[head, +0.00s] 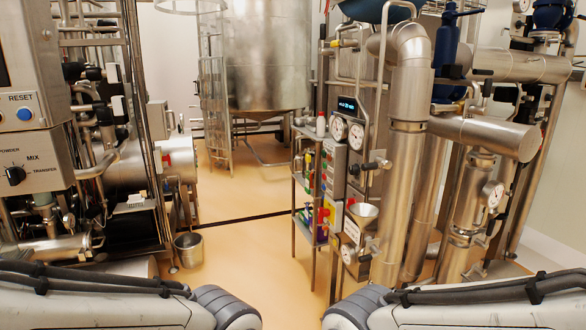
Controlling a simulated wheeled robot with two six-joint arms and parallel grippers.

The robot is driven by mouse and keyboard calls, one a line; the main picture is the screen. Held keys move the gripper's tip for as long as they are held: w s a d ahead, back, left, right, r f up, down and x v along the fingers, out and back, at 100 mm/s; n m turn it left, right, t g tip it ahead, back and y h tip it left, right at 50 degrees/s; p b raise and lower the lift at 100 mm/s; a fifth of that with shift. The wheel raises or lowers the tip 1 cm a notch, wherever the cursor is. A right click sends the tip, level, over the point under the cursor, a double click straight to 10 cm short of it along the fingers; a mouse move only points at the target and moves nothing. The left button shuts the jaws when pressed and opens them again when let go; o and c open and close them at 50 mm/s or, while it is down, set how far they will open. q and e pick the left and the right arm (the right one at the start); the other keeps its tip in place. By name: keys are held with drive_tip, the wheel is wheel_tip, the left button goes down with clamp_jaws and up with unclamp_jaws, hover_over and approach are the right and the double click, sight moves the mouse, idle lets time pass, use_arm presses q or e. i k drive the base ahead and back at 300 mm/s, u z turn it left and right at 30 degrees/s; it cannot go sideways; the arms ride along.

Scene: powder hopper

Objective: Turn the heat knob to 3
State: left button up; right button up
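No knob marked as a heat knob can be made out in the head view. A black selector knob (14,176) on a steel panel at the left edge is labelled MIX and TRANSFER, with a partly cut-off label reading like POWDER. A grey control panel (334,168) with small coloured controls stands right of centre; its markings are too small to read. My two arms come in at the lower left and lower right, but neither gripper shows.
A blue RESET button (24,114) sits above the selector knob. A large steel tank (265,60) stands at the back. A metal bucket (188,248) is on the left floor. Pipes and gauges (356,134) crowd the right. The orange floor (240,195) between is clear.

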sight(353, 170)
drive_tip(key=u, duration=0.45)
drive_tip(key=i, duration=0.95)
drive_tip(key=u, duration=0.05)
